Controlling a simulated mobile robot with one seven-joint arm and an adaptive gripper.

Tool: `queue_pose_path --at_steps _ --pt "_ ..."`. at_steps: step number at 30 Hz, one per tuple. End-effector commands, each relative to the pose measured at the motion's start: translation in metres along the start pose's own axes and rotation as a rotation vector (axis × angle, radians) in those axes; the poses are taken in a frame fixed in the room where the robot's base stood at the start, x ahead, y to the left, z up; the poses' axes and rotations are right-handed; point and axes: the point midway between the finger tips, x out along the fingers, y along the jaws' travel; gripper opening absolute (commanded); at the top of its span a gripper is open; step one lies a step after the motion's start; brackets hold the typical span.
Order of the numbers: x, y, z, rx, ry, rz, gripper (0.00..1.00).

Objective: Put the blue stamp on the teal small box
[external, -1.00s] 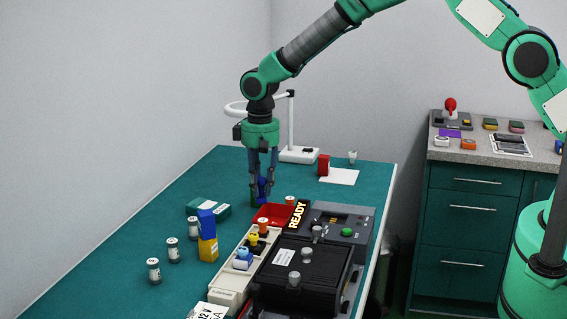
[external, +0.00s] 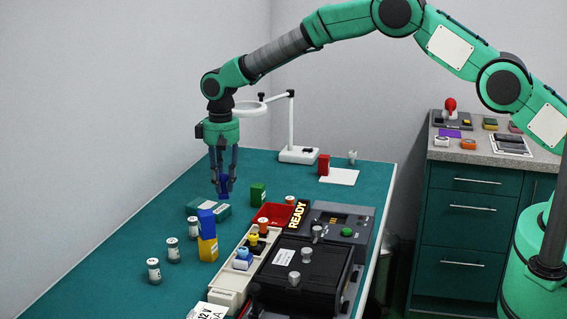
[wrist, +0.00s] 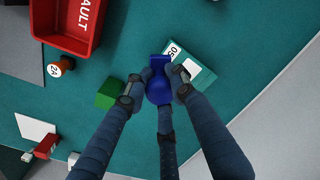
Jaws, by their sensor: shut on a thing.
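My gripper (external: 222,190) is shut on the blue stamp (external: 224,187) and holds it above the table. In the wrist view the stamp (wrist: 158,88) is between the fingertips of my gripper (wrist: 160,82). The teal small box (external: 195,208) lies on the table just below the gripper in the external view. It also shows in the wrist view (wrist: 199,78), with a white label, partly hidden behind the stamp and a finger. The stamp appears apart from the box, above or close to its edge.
A green block (external: 258,194) stands to the right of the box. A blue block (external: 206,222) on a yellow block (external: 208,248) stands close in front of it. Several white cylinders (external: 173,250) are at front left. A red tray (external: 272,213) and a black machine (external: 300,265) lie to the right.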

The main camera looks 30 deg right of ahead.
Motion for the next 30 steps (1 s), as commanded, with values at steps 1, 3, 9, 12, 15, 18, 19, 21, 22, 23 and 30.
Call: queue_pose_path --at_steps 1,3,9,12,15,18,19,21,22,23,30 --pt "0.001 -0.002 -0.006 0.000 0.001 0.000 0.00" --pt "0.002 -0.003 -0.012 0.000 0.001 0.000 0.00" --pt "0.002 -0.006 -0.022 0.000 0.002 0.000 0.00" --pt "0.002 -0.006 -0.024 0.000 0.001 0.000 0.00" --pt "0.002 -0.006 -0.024 0.000 0.001 0.000 0.00" --pt "0.002 -0.006 -0.024 0.000 0.001 0.000 0.00" --pt "0.002 -0.006 -0.024 0.000 0.001 0.000 0.00" --pt "0.003 -0.006 -0.024 0.000 0.000 0.000 0.00" --pt "0.003 -0.006 -0.024 0.000 0.000 0.000 0.00" --pt "0.005 -0.006 -0.023 0.000 0.000 0.000 0.00" --pt "0.029 -0.006 -0.023 0.000 -0.001 0.000 0.00"
